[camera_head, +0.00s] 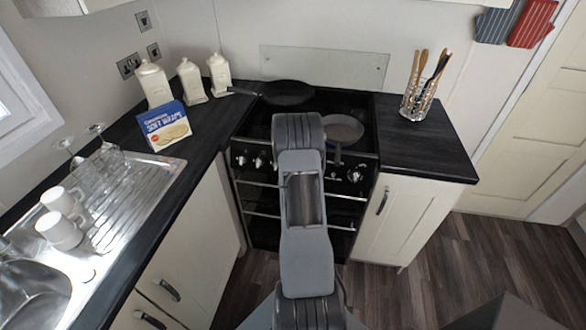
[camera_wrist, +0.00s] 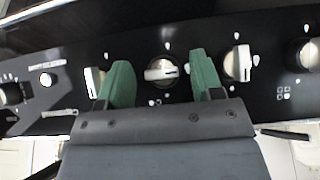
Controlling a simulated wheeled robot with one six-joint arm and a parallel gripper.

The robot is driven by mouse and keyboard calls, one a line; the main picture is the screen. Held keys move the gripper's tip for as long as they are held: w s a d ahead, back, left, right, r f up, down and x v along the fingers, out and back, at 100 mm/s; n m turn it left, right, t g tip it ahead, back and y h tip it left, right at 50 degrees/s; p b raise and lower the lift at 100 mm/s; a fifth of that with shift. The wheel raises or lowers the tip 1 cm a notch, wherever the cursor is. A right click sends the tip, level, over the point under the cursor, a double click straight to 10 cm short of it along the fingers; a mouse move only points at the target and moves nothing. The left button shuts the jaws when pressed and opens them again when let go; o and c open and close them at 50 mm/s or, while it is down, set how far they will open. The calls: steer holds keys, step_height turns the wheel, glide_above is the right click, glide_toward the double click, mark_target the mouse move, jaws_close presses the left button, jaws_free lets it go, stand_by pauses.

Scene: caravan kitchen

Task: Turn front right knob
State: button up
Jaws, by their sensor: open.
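The black stove control panel (camera_wrist: 210,35) crosses the wrist view with a row of silver knobs. My gripper (camera_wrist: 160,62) is open, its two green fingers apart. One silver knob (camera_wrist: 160,71) shows in the gap between the fingers, its grip bar lying about level. I cannot tell whether the fingers touch it. Another knob (camera_wrist: 94,80) is partly hidden behind the left finger. A further knob (camera_wrist: 238,63) is just right of the right finger. In the head view, knobs show at the stove's right (camera_head: 355,176); my arm hides the middle of the panel and my gripper.
A dark pan (camera_head: 287,92) and a grey pan (camera_head: 342,128) stand on the hob. A worktop (camera_head: 425,150) with a utensil holder (camera_head: 411,103) is to the right. The sink counter (camera_head: 150,185) is to the left. Floor (camera_head: 450,240) is clear at the right.

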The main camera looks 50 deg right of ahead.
steer(key=shift+a, duration=0.1)
steer(key=c, duration=0.9)
steer(key=shift+f, duration=0.1)
steer(key=shift+f+b, duration=0.1)
steer(key=shift+b, duration=0.5)
steer(key=shift+w+n+g+h+b, duration=0.1)
steer(key=shift+n+g+h+b, duration=1.75)
steer(key=shift+b, duration=3.95)
steer(key=shift+n, duration=0.45)
